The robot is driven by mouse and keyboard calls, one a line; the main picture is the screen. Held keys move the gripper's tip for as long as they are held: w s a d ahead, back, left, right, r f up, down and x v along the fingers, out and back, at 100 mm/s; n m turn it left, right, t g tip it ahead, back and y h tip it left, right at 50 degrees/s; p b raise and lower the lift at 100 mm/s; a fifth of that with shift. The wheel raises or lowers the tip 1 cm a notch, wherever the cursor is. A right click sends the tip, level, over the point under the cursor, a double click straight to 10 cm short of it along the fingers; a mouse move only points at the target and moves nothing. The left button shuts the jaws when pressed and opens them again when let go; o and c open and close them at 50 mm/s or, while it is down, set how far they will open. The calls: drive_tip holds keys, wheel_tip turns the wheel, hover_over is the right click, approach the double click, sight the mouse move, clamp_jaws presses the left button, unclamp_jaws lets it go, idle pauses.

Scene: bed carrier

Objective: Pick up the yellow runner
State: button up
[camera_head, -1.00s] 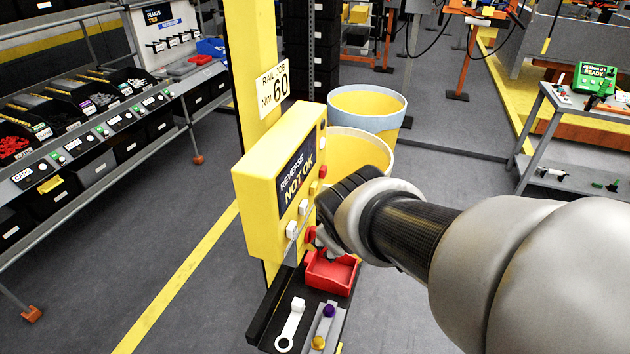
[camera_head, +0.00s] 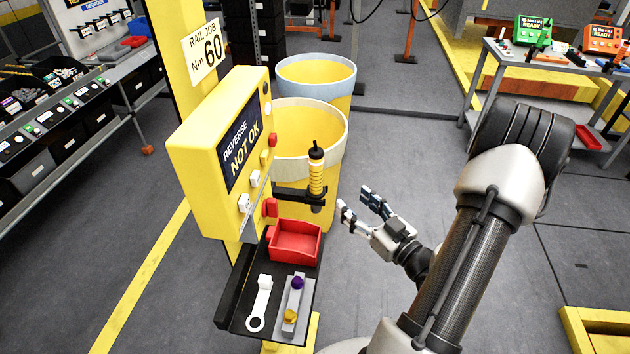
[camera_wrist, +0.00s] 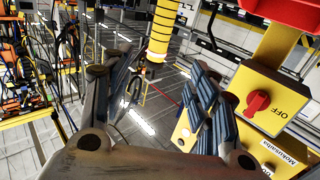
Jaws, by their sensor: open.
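The yellow runner (camera_head: 316,180) is a ribbed yellow cylinder with a black top. It stands upright in a black holder (camera_head: 292,194) at the side of the yellow control box (camera_head: 205,150).
A red bin (camera_head: 296,243) and a small black shelf (camera_head: 236,318) with a white wrench-like part sit below the box. Two yellow barrels (camera_head: 330,135) stand behind the runner. Open grey floor (camera_head: 400,150) lies to the right. A grey side table (camera_head: 545,85) stands at the back right.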

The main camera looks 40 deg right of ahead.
sight(320, 171)
drive_tip(key=w, duration=0.3)
drive_tip(key=w+b, duration=0.1)
drive_tip(key=w, duration=0.7)
drive_tip(key=shift+w+d+b, duration=0.15)
drive_tip(key=shift+d+b, duration=0.2)
drive_tip(key=w, duration=0.2)
drive_tip(key=w+b, duration=0.1)
drive_tip(key=w, duration=0.2)
drive_tip(key=shift+w+d+r, duration=0.1)
drive_tip(key=shift+w+d, duration=0.2)
drive_tip(key=shift+c, duration=0.5)
clamp_jaws()
drive_tip(key=shift+r, duration=0.1)
